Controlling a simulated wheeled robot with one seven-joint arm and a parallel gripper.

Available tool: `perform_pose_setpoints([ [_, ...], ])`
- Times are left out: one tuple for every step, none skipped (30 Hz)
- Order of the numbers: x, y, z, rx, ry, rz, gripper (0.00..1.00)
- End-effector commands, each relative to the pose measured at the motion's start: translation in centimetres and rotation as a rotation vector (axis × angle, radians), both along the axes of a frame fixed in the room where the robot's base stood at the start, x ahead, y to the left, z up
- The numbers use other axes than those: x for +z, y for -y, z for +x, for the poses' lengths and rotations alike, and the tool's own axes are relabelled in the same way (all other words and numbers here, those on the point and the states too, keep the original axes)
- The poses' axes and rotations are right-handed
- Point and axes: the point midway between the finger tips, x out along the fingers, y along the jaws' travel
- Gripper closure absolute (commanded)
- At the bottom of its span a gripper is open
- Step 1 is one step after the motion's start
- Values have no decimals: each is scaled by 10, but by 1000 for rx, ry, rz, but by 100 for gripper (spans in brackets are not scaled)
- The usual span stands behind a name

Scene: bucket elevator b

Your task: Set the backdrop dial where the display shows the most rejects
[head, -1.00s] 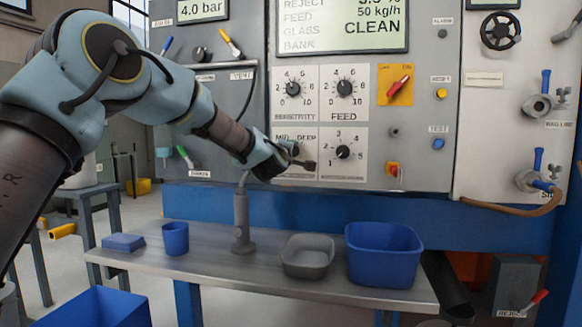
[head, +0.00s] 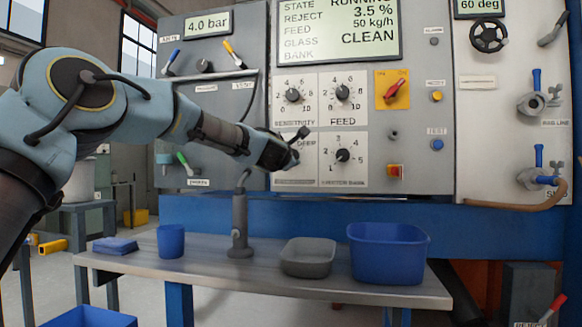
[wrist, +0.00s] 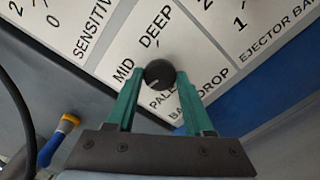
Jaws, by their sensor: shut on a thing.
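The backdrop dial (wrist: 160,74) is a round black knob on a white plate marked PALE, MID and DEEP. It sits between the green fingers of my gripper (wrist: 163,80), which is shut on it. A faint light mark shows on the knob, but I cannot tell which label it points to. In the head view my gripper (head: 290,156) is at the panel and hides the dial. The display (head: 338,30) reads state running, reject 3.5 %, feed 50 kg/h and glass clean. Its bank line is blank or cut off.
The sensitivity dial (head: 293,96), feed dial (head: 343,92) and ejector bank dial (head: 343,155) are close around. An orange plate with a red switch (head: 393,90) is to the right. Below, a bench (head: 200,272) holds a grey stand (head: 239,225), a grey tray (head: 308,258) and a blue bin (head: 388,252).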

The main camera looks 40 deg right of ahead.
Motion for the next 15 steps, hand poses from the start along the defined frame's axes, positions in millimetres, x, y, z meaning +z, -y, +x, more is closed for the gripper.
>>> perform_pose_setpoints([
  [-5, 0, 1, 1, -39, -25, 100],
  [-5, 0, 1, 1, -63, -41, 100],
  [-5, 0, 1, 1, -94, -61, 100],
  [-5, -1, 1, 1, -119, -76, 100],
  [-5, -1, 1, 1, -143, -92, 100],
  [-5, -1, 1, 1, -174, -112, 100],
  [-5, -1, 1, 1, -198, -128, 100],
  [-5, -1, 2, 2, -223, -143, 100],
  [-5, -1, 2, 2, -254, -164, 100],
  [-5, -1, 1, 1, -279, -179, 100],
  [-5, 0, 1, 1, -302, -194, 100],
  [-5, 0, 1, 2, -335, -215, 100],
  [-5, 0, 2, 2, -357, -230, 100],
  [-5, 0, 2, 2, -381, -244, 100],
  [-5, 0, 1, 1, -412, -265, 100],
])
